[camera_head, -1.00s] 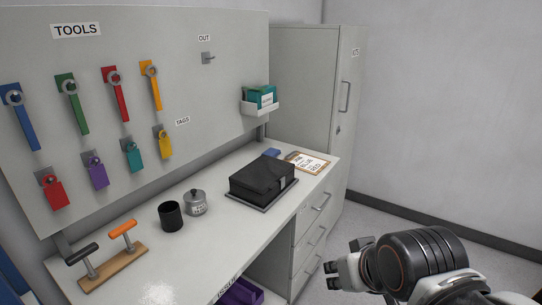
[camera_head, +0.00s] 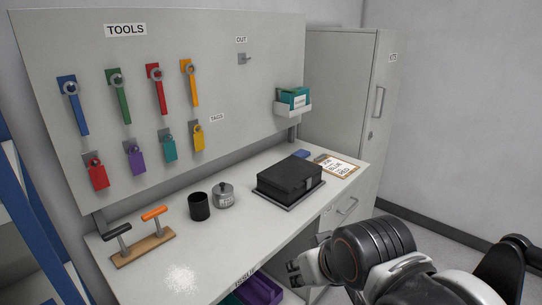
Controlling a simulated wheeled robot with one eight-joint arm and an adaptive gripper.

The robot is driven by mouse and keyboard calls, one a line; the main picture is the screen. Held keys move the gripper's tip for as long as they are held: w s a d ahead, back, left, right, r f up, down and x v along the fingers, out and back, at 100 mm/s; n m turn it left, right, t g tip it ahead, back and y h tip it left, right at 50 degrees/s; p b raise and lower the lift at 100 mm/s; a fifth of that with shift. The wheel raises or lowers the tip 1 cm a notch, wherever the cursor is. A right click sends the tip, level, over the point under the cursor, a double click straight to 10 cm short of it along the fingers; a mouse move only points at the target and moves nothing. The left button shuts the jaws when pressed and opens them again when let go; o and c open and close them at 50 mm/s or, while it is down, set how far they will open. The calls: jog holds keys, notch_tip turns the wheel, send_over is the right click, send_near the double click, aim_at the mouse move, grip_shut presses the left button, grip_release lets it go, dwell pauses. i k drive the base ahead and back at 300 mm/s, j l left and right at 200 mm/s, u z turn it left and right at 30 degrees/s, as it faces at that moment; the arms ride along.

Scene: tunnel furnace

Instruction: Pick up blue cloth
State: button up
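A small, flat blue thing (camera_head: 301,154), perhaps the blue cloth, lies on the workbench behind the black case. The case hides part of it, and it is too small to be sure it is cloth. My gripper (camera_head: 292,274) is at the bottom of the head view, in front of the bench drawers and well apart from the blue thing. Its fingers are small and seen at an angle, so I cannot tell whether they are open or shut. I see nothing held in them.
The bench (camera_head: 180,278) holds the black case (camera_head: 290,178), a clipboard (camera_head: 338,167), a lidded metal pot (camera_head: 223,196), a black cup (camera_head: 199,207) and a wooden stand (camera_head: 145,249). A tool board (camera_head: 235,80) stands behind. A tall cabinet (camera_head: 340,90) is at the back; a blue frame is at left.

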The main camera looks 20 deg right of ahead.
aim_at(303, 154)
jog(key=i+l+u, duration=0.2)
jog(key=l, duration=0.15)
jog(key=i+l+u, duration=0.2)
jog(key=l, duration=0.2)
jog(key=i+l+u, duration=0.2)
jog(key=l, duration=0.2)
jog(key=l+u, duration=0.2)
jog(key=l, duration=0.25)
jog(key=i+l, duration=0.1)
jog(key=l, duration=0.4)
jog(key=i+l, duration=0.15)
jog(key=l, duration=0.4)
jog(key=i+l+u, duration=0.1)
jog(key=l, duration=0.4)
jog(key=i+l, duration=0.1)
jog(key=l, duration=0.45)
jog(key=i+l, duration=0.1)
jog(key=l, duration=0.45)
jog(key=i+l+u, duration=0.1)
jog(key=l, duration=0.4)
